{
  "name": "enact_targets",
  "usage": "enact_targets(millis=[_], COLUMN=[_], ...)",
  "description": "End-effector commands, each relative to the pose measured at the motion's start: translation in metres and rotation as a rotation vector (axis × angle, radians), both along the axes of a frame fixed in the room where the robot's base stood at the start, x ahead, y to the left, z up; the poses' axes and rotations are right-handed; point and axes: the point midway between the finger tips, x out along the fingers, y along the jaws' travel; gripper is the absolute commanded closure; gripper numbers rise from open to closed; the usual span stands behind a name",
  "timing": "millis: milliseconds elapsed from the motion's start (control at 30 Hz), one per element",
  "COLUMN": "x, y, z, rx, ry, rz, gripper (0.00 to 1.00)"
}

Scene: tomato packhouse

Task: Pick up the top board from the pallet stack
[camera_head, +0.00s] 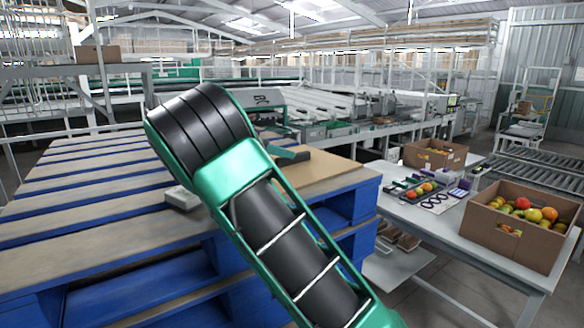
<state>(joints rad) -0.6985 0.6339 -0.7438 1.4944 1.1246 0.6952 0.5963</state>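The pallet stack (215,262) is blue with worn wooden slats on top, and fills the left and middle foreground. A flat brown board (328,173) lies on its top at the right end, partly hidden behind my green and black arm. Its left extent is hidden, and I cannot tell whether more boards lie under it. A dark green item (289,156) shows at the board's left part, beside my arm; I cannot tell what it is. A small light grey block (182,198) sits on the slats left of my arm.
A white table (420,215) stands right of the stack, holding a carton of tomatoes (515,247), a second carton (418,158) and a small tray of tomatoes (405,190). A roller conveyor (535,170) runs at far right. Sorting machinery (330,105) lies behind.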

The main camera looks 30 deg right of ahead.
Motion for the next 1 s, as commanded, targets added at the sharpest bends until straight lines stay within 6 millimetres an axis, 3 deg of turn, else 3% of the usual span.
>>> enact_targets(millis=[267,533,867,1000], x=[0.002,0.008,0.009,0.009], y=[-0.017,-0.049,-0.055,-0.055], z=[-0.009,-0.025,-0.029,-0.029], rx=[0.000,0.000,0.000,0.000], ry=[0.000,-0.001,-0.001,0.000], rz=[-0.001,-0.001,0.002,0.001], gripper=[0.61,0.61,0.61,0.89])
